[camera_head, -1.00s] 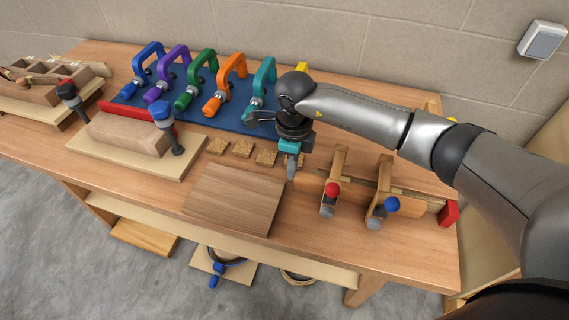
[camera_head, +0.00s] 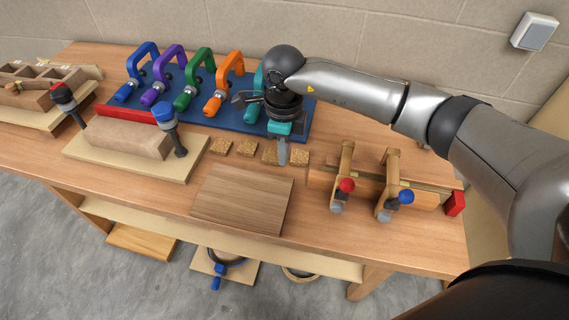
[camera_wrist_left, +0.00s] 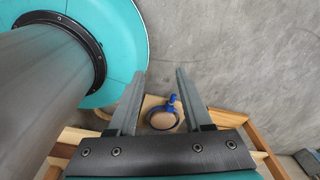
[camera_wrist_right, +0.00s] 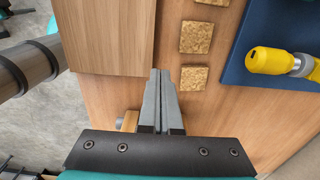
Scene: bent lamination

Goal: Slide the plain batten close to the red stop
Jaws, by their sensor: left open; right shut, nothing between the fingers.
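Which piece is the plain batten I cannot tell. A red stop (camera_head: 455,203) stands at their right end. My right gripper (camera_head: 283,162) is shut and empty, pointing down over the bench left of the battens, apart from them; its fingertips (camera_wrist_right: 160,74) show beside the brown board in the right wrist view. My left gripper (camera_wrist_left: 164,72) is open and empty above the floor, outside the head view.
A flat brown board (camera_head: 243,198) lies at the front, with several cork pads (camera_head: 247,148) behind it. A blue mat (camera_head: 236,122) with several coloured clamps is at the back. A block (camera_head: 128,138) on a pale base (camera_head: 84,153) is at left.

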